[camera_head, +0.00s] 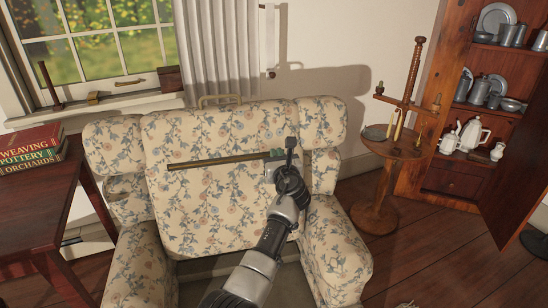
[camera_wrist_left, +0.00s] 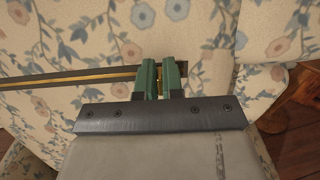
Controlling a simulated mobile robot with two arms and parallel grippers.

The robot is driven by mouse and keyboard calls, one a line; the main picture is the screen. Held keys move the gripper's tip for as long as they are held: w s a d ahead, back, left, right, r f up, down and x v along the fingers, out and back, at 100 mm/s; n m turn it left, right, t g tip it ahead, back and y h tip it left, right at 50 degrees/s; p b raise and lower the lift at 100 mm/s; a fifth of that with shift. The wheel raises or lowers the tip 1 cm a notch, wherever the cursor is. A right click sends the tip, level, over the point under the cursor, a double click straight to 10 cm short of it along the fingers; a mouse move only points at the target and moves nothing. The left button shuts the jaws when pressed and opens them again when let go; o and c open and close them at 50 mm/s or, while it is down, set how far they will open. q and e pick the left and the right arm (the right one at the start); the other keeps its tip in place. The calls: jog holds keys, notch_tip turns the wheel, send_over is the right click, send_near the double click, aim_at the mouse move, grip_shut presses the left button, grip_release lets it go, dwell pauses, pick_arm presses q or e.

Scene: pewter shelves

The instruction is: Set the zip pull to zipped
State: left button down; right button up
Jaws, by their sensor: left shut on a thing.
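A dark zip strip (camera_head: 215,161) with a brass line along it crosses the upper part of a floral panel (camera_head: 205,208) on the armchair. My left gripper (camera_head: 276,154) is at the strip's right end. In the left wrist view the green fingers of my left gripper (camera_wrist_left: 160,78) are shut on the small brass zip pull (camera_wrist_left: 159,80), which is mostly hidden between them. The strip (camera_wrist_left: 60,80) runs left from the fingers, and a short dark end (camera_wrist_left: 187,70) shows to their right. My right gripper is in neither view.
The armchair's right arm (camera_head: 337,255) is close to my left arm. A round wooden stand (camera_head: 392,145) with candles is to the right, before a cabinet (camera_head: 455,180) of pewter. A table (camera_head: 35,195) with books (camera_head: 32,150) is at left.

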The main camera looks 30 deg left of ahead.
pick_arm(q)
jog(key=shift+d, duration=0.1)
jog(key=c, duration=1.2)
grip_release()
jog(key=shift+w, duration=0.15)
jog(key=shift+c, duration=0.2)
